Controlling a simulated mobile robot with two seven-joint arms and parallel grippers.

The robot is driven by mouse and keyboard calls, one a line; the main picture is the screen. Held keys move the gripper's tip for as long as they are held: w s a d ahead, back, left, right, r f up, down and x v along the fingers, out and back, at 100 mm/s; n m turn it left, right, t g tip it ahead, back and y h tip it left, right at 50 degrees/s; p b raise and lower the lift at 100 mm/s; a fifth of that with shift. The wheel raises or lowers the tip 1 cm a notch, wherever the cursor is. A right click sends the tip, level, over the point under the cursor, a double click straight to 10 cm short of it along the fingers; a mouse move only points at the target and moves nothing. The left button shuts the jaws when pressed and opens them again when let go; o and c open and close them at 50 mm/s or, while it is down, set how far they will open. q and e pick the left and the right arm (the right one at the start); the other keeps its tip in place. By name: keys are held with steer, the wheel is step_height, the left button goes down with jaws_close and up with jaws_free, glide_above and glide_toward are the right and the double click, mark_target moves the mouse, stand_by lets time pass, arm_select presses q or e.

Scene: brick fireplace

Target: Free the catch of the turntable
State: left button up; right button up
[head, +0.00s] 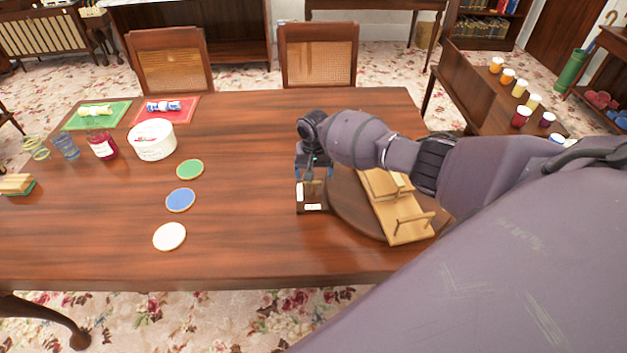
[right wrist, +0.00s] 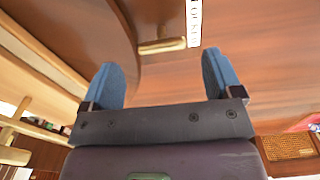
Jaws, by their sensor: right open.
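The turntable is a round dark wooden disc (head: 350,206) on the right part of the table, with a light wooden rack (head: 399,214) on it. A small dark block (head: 313,199) with white labels (head: 312,207) stands at its left edge. In the right wrist view, the disc (right wrist: 75,35) fills the upper left, and a brass-coloured catch bar (right wrist: 163,46) lies beside a white lettered label (right wrist: 194,22). My right gripper (head: 313,176) is over the block; its blue fingers (right wrist: 160,78) are apart and empty, with the bar just beyond their tips. My left gripper is out of view.
Coasters in green (head: 190,169), blue (head: 180,200) and white (head: 169,236) lie left of the block. Two chairs (head: 318,55) are behind the table. The table's middle is clear.

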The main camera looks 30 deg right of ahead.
mark_target(313, 186)
steer(key=shift+f+b, duration=0.3)
steer(key=shift+f, duration=1.5)
steer(key=c, duration=0.9)
